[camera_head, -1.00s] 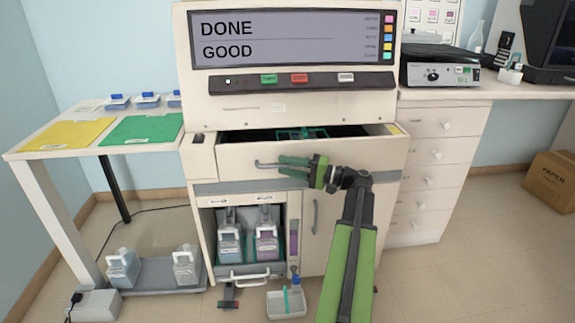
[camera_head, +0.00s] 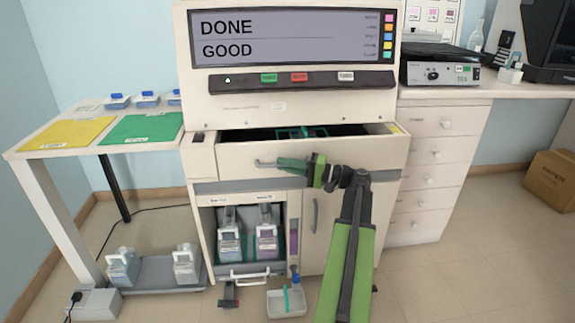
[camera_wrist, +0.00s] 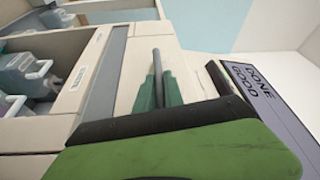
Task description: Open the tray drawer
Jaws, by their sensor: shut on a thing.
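The tray drawer (camera_head: 350,158) is a cream front near the top of the staining machine. It stands pulled out, with a dark interior and a green rack (camera_head: 300,132) showing over its top edge. Its grey bar handle (camera_head: 262,164) sticks out at the left of the front. My gripper (camera_head: 282,164) is at the handle, reaching from the right. In the wrist view my green fingers (camera_wrist: 158,88) are closed around the grey handle bar (camera_wrist: 157,62). The fingers hide part of the bar.
The machine's screen (camera_head: 290,38) reads DONE and GOOD. Below the drawer, an open bay holds reagent bottles (camera_head: 266,238). A side table (camera_head: 50,153) with yellow and green mats is at left, and a white drawer cabinet (camera_head: 440,170) at right. A small tray (camera_head: 286,303) sits on the floor.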

